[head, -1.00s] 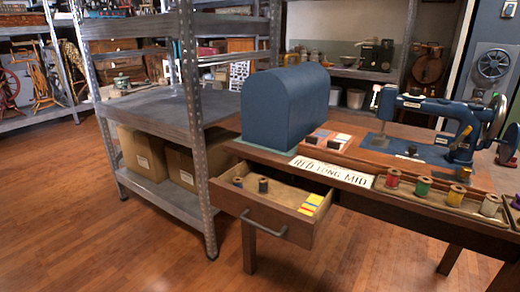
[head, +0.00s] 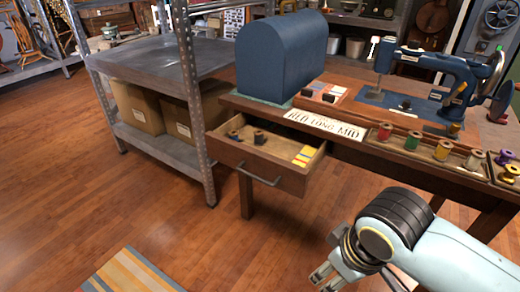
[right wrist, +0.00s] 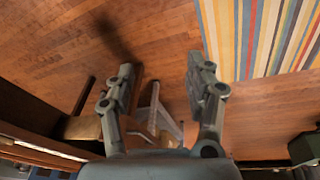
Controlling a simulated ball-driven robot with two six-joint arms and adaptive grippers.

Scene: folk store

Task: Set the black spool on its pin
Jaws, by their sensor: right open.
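Two small dark spool-like objects lie in the open drawer (head: 300,182), one at its left (head: 233,135) and one nearer the middle (head: 259,137); I cannot tell which is the black spool. A rack (head: 425,156) along the table's front holds red (head: 384,131), green (head: 412,140), yellow (head: 443,149) and white (head: 475,160) spools. I cannot make out an empty pin. My right gripper (head: 323,277) is low in front of the table, apart from the drawer. In the right wrist view it (right wrist: 160,80) is open and empty above the floor. My left gripper is out of view.
A metal shelf (head: 165,62) with boxes is at left. A striped rug (head: 130,275) lies on open floor.

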